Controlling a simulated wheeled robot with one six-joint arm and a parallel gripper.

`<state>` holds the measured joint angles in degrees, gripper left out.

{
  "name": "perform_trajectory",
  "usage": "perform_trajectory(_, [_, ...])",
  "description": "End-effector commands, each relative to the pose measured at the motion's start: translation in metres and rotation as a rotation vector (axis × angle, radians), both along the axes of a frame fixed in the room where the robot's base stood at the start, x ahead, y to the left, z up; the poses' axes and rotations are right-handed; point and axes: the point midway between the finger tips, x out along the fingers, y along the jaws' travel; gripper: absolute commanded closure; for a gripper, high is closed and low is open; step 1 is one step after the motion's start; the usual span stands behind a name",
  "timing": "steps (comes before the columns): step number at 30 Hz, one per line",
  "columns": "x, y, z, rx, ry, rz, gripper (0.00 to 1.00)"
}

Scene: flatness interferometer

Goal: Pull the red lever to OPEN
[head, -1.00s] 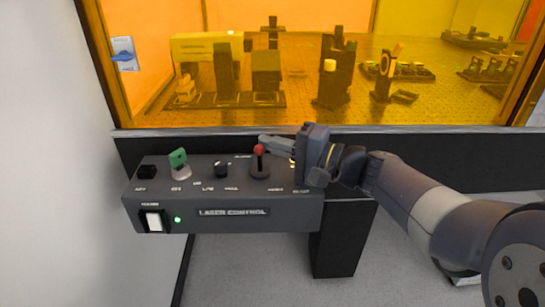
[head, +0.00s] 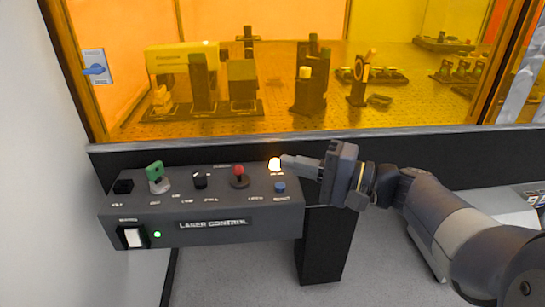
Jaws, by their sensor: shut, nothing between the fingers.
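The red lever (head: 239,171) is a red ball knob on a short dark stem, on top of the grey laser control box (head: 180,206). Its knob leans toward the near side of the box, low over its round dark base. The small labels around it are too blurred to read. My gripper (head: 285,162) is shut and empty, to the right of the lever and apart from it. Its fingertips are beside a glowing round lamp (head: 274,164) on the box, overlapping its right edge in the picture.
A blue button (head: 280,187) is in front of the lamp. A green key (head: 155,171), a black knob (head: 200,180) and a lit white rocker switch (head: 132,237) are left of the lever. An orange window (head: 300,110) stands behind the box.

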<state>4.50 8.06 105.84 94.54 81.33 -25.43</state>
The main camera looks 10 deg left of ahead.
Motion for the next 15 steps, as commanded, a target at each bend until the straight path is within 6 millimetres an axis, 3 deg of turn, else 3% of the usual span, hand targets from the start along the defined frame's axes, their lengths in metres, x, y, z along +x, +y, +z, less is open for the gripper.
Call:
perform_trajectory(6, [-0.004,-0.017,0.0,-0.001,-0.001,-0.001,1.0])
perform_trajectory(15, [-0.005,-0.019,0.0,0.0,0.0,0.001,1.0])
